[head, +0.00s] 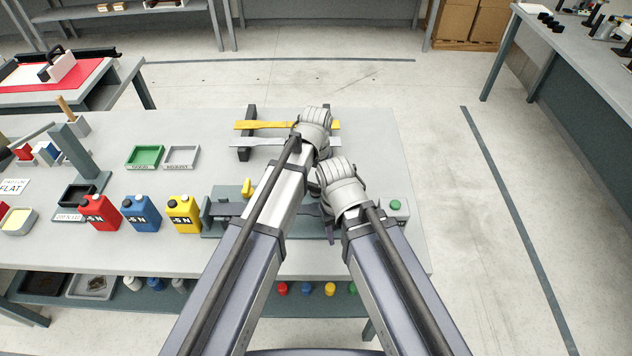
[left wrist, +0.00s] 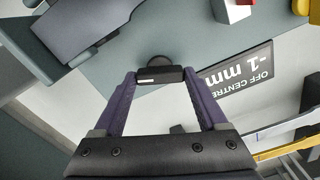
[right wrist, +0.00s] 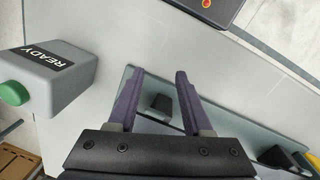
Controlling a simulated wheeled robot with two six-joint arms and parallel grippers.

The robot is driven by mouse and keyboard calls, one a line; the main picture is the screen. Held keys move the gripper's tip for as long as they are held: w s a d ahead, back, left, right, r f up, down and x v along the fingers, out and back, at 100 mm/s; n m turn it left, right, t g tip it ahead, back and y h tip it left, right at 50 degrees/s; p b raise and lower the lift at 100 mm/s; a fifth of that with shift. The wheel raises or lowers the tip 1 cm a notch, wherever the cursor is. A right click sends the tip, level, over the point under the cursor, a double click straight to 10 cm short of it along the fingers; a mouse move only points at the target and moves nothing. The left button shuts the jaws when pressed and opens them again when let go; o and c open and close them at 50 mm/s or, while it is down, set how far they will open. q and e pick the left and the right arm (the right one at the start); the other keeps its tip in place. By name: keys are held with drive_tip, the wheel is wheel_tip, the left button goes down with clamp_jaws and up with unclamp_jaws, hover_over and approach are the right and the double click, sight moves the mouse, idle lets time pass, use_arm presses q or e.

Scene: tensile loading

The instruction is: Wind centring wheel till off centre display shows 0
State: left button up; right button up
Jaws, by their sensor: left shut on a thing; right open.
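In the left wrist view my left gripper (left wrist: 160,76) is shut on the dark centring wheel (left wrist: 160,62), with its fingers on either side of a black part that has a small white mark. The off centre display (left wrist: 238,82) beside it reads -1 mm, upside down in this view. My right gripper (right wrist: 158,76) is open, its fingers apart over a small black block (right wrist: 158,104) on the grey-green machine base; nothing is seen held. In the head view my arms hide the wheel and display.
A grey box marked READY with a green button (head: 396,205) stands at the machine's right end. Yellow (head: 184,214), blue (head: 141,213) and red (head: 99,213) canisters stand left of the machine. A yellow bar (head: 262,125) and a grey bar lie on a rack behind.

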sight(316, 185)
use_arm(q)
drive_tip(key=shift+m, duration=0.7)
drive_tip(key=o, duration=1.3)
drive_tip(key=shift+r, duration=0.1)
use_arm(e)
drive_tip(key=shift+r, duration=0.1)
use_arm(q)
wheel_tip(316, 185, up, 8)
drive_tip(key=p, duration=0.8)
drive_tip(key=shift+f, duration=0.2)
use_arm(e)
wheel_tip(316, 185, up, 8)
drive_tip(key=shift+f, duration=0.2)
